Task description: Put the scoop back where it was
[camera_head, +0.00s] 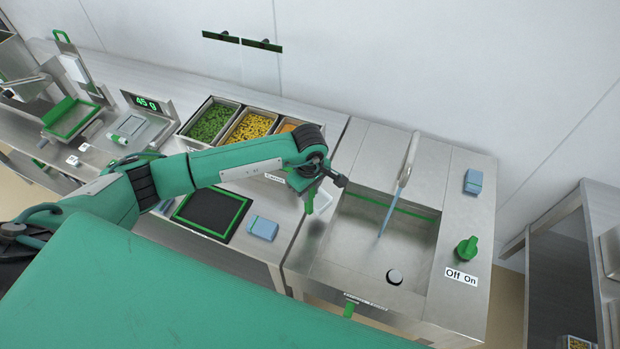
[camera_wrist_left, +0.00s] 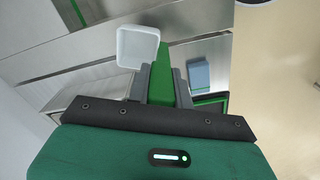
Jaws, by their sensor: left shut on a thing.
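My left gripper (camera_head: 314,180) is shut on the green handle of the scoop (camera_head: 322,201). It holds the scoop over the left edge of the sink (camera_head: 345,255), partly hidden behind the gripper in the head view. In the left wrist view the green handle stands between the fingers (camera_wrist_left: 160,82), and the white square bowl of the scoop (camera_wrist_left: 137,47) shows beyond them, looking empty. My right gripper is not in view.
A tap (camera_head: 407,165) has a blue stream below it. A green knob (camera_head: 467,248) sits by an "Off On" label. A black, green-edged board (camera_head: 210,213) and a blue block (camera_head: 263,228) lie on the counter.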

